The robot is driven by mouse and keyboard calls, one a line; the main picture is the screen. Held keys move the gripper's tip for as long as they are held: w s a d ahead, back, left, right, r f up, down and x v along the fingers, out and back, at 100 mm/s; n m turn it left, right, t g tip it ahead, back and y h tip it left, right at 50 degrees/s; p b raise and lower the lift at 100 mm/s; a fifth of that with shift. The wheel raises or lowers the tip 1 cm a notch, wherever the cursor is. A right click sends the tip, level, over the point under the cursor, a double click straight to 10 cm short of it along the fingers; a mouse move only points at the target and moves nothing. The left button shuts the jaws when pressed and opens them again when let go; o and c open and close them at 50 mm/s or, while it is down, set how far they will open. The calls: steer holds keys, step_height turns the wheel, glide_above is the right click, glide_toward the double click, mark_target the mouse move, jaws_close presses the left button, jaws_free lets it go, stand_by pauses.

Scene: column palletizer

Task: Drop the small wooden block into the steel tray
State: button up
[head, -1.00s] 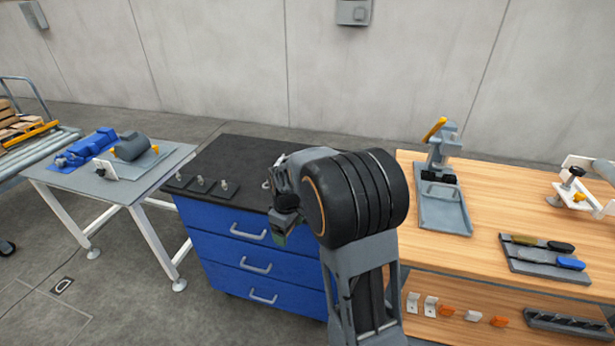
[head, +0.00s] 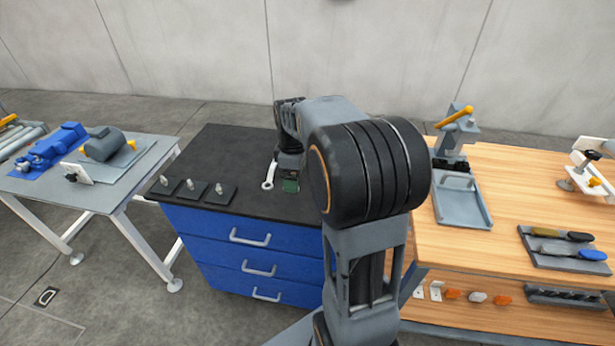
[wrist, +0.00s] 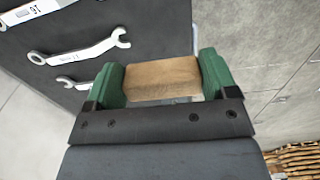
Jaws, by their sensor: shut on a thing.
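My gripper (wrist: 162,85) has green fingers and is shut on a small wooden block (wrist: 162,76), seen in the wrist view. In the head view my gripper (head: 289,180) is at the black top of the blue drawer cabinet, and the block in it cannot be made out. A grey metal tray (head: 466,207) lies on the wooden bench to the right, well apart from my gripper. A grey device with a yellow handle (head: 457,118) stands at its far end.
A wrench (head: 269,177) and small plates with pegs (head: 193,190) are on the black cabinet top (head: 235,150). Tools lie in a holder (head: 565,249) on the bench. A grey table (head: 95,195) with blue parts stands at left.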

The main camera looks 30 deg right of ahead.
steer(key=w+d+f, duration=0.1)
steer(key=d+f, duration=0.1)
steer(key=w+d+f, duration=0.1)
steer(key=d+f, duration=0.1)
steer(key=w+d+f+p, duration=0.1)
steer(key=w+d+f, duration=0.1)
steer(key=shift+w+d+f, duration=0.1)
steer(key=shift+d+f, duration=0.2)
steer(key=shift+f, duration=0.05)
steer(key=shift+w+d+f, duration=0.2)
steer(key=shift+d+f, duration=0.25)
steer(key=shift+f, duration=1.6)
steer(key=shift+f, duration=0.15)
steer(key=o, duration=0.8)
